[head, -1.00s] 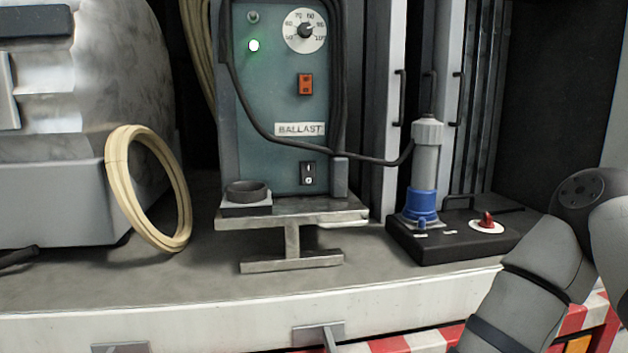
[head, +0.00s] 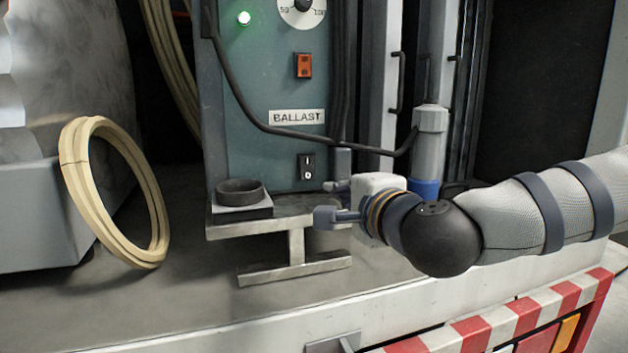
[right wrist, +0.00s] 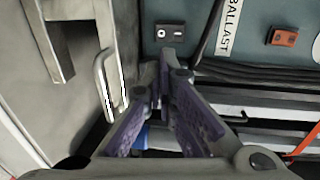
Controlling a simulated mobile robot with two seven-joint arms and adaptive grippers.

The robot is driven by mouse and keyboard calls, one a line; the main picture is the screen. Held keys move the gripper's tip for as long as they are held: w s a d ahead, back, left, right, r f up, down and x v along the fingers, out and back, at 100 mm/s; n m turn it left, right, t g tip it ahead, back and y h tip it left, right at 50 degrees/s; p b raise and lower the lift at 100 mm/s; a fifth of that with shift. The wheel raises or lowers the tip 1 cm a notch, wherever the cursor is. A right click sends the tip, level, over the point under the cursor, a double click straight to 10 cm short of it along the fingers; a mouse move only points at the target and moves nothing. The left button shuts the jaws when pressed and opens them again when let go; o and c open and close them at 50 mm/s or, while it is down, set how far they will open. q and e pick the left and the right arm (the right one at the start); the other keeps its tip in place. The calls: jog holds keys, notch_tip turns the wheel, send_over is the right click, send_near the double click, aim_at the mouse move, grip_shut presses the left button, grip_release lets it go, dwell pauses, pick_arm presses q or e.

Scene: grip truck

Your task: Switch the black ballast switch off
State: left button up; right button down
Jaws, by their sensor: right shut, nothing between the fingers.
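The black ballast switch (head: 306,167) is on the teal ballast panel (head: 250,110), below the white BALLAST label (head: 297,117). It bears a white mark above a white ring; I cannot tell which way its rocker is pressed. It also shows in the right wrist view (right wrist: 168,32), beyond the fingertips. My right gripper (head: 328,202) is shut and empty, below and to the right of the switch and apart from it. Its purple-padded fingers (right wrist: 165,85) converge in the wrist view. My left gripper is not in view.
A green lamp (head: 243,18) glows above an orange switch (head: 304,66). A black cable (head: 260,120) droops across the panel. A metal stand (head: 290,225) with a dark round dish (head: 240,190) projects below.

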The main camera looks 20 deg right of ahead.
aim_at(309, 177)
jog(key=w, duration=0.4)
jog(key=w+f+b, duration=0.1)
jog(key=w, duration=0.3)
jog(key=w+f, duration=0.1)
jog(key=w, duration=0.3)
jog(key=shift+w+a, duration=0.3)
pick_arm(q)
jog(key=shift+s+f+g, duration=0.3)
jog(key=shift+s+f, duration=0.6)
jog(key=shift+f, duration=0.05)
pick_arm(e)
jog(key=shift+w, duration=0.5)
